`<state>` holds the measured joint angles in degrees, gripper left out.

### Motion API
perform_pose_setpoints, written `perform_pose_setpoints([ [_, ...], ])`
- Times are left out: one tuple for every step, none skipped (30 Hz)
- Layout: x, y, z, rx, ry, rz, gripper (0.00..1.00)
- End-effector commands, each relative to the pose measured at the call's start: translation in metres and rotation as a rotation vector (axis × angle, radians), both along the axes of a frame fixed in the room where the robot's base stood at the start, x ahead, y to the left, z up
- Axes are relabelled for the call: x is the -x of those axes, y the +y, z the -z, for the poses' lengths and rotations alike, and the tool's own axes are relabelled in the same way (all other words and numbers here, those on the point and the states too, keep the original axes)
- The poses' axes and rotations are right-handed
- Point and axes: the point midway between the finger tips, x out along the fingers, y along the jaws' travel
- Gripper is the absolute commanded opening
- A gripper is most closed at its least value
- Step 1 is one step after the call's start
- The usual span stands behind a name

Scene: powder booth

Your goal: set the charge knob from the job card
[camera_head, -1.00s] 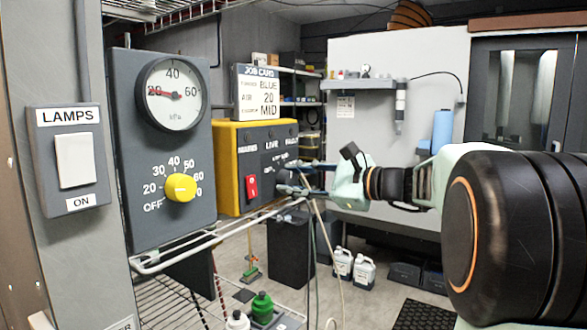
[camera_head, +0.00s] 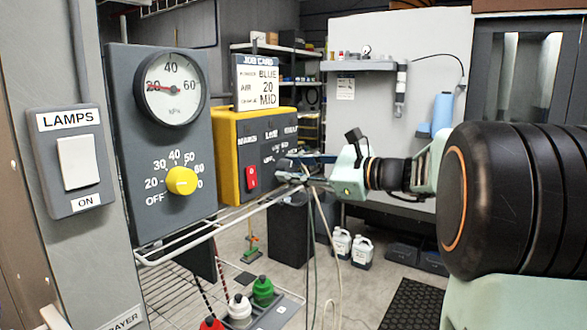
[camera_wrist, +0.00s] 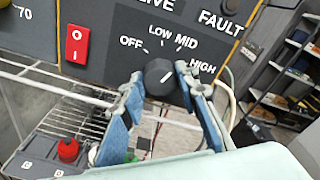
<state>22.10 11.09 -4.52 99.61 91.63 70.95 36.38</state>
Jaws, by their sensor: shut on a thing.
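The charge knob (camera_wrist: 160,78) is a round dark knob with a white mark, on the dark face of the yellow box (camera_head: 228,150). Around it in the wrist view are OFF, LOW, MID and HIGH. The mark points up and right, towards the MID and HIGH side; the exact setting is hard to tell. My gripper (camera_wrist: 158,88) is shut on the knob, one blue-padded finger on each side. In the head view my gripper (camera_head: 290,172) hides the knob. The job card (camera_head: 257,84) stands on the box and reads BLUE, 20 and MID.
A red rocker switch (camera_wrist: 77,44) sits left of the knob. Further left are the yellow air knob (camera_head: 181,181) and a gauge (camera_head: 170,88) with its needle near 20. Below are a wire shelf (camera_wrist: 75,122) and red, white and green capped bottles. Hoses hang nearby.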

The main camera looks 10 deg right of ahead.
Motion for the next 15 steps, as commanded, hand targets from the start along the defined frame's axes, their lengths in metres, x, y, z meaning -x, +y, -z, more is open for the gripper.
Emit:
perform_pose_setpoints([
  [-0.0001, -0.0002, 0.0001, 0.0, 0.0, 0.0, 0.05],
  [0.0, -0.0003, 0.0002, 0.0, 0.0, 0.0, 0.32],
  [-0.0001, -0.0002, 0.0001, 0.0, 0.0, 0.0, 0.37],
  [-0.0001, -0.0002, 0.0001, 0.0, 0.0, 0.0, 0.4],
  [-0.0001, -0.0002, 0.0001, 0.0, 0.0, 0.0, 0.43],
  [-0.0001, -0.0002, 0.0001, 0.0, 0.0, 0.0, 0.47],
  [0.0, -0.0002, 0.0002, 0.001, -0.001, 0.0, 0.47],
  [0.0, -0.0002, 0.0002, 0.001, -0.001, 0.0, 0.47],
  [0.0, -0.0002, 0.0002, 0.001, -0.001, 0.0, 0.47],
  [0.0, -0.0001, 0.0001, 0.001, -0.001, 0.0, 0.47],
  [0.0, -0.0001, 0.0001, 0.001, -0.001, 0.0, 0.47],
  [0.0, -0.0001, 0.0001, 0.001, -0.001, 0.0, 0.47],
  [0.0001, -0.0002, 0.0001, 0.001, -0.001, 0.0, 0.47],
  [0.0003, -0.0005, 0.0, 0.001, -0.001, 0.0, 0.47],
  [0.0012, -0.0017, -0.0002, 0.001, -0.001, 0.001, 0.47],
])
